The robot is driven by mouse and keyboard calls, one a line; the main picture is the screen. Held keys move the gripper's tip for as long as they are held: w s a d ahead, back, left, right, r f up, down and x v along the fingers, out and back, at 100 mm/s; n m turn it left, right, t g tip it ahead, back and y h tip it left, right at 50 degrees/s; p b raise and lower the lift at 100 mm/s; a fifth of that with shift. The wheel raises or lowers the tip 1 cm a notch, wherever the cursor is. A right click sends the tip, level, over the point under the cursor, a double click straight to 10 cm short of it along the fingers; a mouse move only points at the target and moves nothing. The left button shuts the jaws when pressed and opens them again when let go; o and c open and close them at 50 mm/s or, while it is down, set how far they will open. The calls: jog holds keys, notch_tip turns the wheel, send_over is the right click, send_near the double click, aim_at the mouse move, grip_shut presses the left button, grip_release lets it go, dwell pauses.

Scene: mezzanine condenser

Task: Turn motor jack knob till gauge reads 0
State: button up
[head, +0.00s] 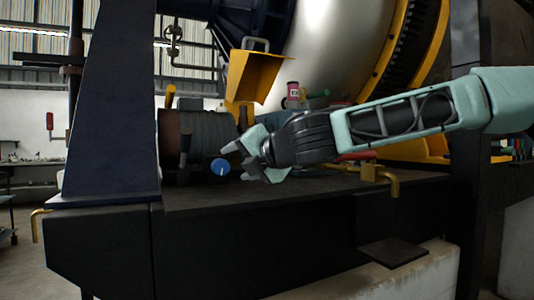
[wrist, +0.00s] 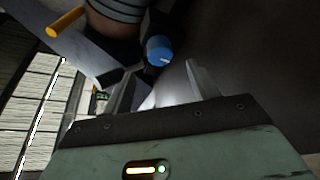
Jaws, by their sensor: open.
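A round blue piece with a white line on its face (head: 220,167) sits low at the front of the ribbed motor (head: 208,132) in the head view. I cannot tell whether it is the jack knob or the gauge. It also shows in the wrist view (wrist: 159,52), beyond the fingers and between their lines. My gripper (head: 238,163) is open and empty, just right of the blue piece and pointing left at it. In the wrist view its fingertips (wrist: 158,82) are apart, with a gap to the blue piece. No gauge reading is legible.
The motor stands on a dark bench (head: 300,190). A dark blue column (head: 112,110) rises left of it. A yellow handle (head: 170,97) and a yellow bracket (head: 250,75) are close above. Red and green items lie behind my arm.

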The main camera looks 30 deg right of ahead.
jog(key=p+v, duration=0.1)
jog(key=v, duration=0.8)
